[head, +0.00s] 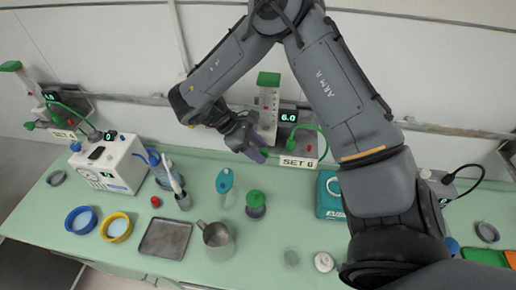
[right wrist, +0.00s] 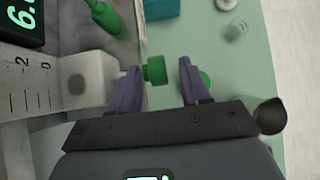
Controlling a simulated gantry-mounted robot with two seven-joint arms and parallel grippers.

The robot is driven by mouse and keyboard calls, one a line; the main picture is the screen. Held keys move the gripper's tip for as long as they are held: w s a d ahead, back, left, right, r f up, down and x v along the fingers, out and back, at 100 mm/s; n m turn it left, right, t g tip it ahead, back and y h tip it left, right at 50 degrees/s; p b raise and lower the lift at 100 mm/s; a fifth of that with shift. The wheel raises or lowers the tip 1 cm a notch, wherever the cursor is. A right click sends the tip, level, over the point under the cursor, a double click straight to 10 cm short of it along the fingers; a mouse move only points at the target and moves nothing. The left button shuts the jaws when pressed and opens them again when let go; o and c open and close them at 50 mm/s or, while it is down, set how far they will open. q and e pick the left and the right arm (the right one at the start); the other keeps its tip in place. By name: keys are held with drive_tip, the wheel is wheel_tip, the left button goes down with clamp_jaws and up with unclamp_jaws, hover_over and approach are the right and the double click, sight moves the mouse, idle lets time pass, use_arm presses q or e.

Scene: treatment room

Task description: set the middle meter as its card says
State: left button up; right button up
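The middle meter (head: 268,100) is on the back wall, with a green-topped scale tube. Its display (head: 289,117) reads 6.0; the display is partly cut off in the right wrist view (right wrist: 25,15). Its card (head: 298,162) reads SET 6. My right gripper (head: 258,152) is at the meter's lower front. In the right wrist view its purple fingers (right wrist: 160,80) are open, on either side of a green knob (right wrist: 155,70), with gaps showing on both sides. In the head view the knob is hidden by the gripper. My left gripper is not in view.
Another meter (head: 55,110) is at the left. The green counter holds a white device (head: 108,162), a metal tray (head: 165,238), a metal jug (head: 216,238), a green-capped jar (head: 255,203) and a teal box (head: 328,197). Bare counter lies in front of the jar.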

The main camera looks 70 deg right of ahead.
drive_tip(key=shift+w+r, duration=0.4)
drive_tip(key=shift+r, duration=0.05)
drive_tip(key=d+p+v, duration=0.1)
drive_tip(key=p+v, duration=0.8)
drive_tip(key=p, duration=0.2)
drive_tip(key=shift+w+a+r, duration=0.15)
drive_tip(key=shift+a+r, duration=0.2)
drive_tip(key=shift+a, duration=0.15)
idle(0.7)
idle(0.7)
idle(0.5)
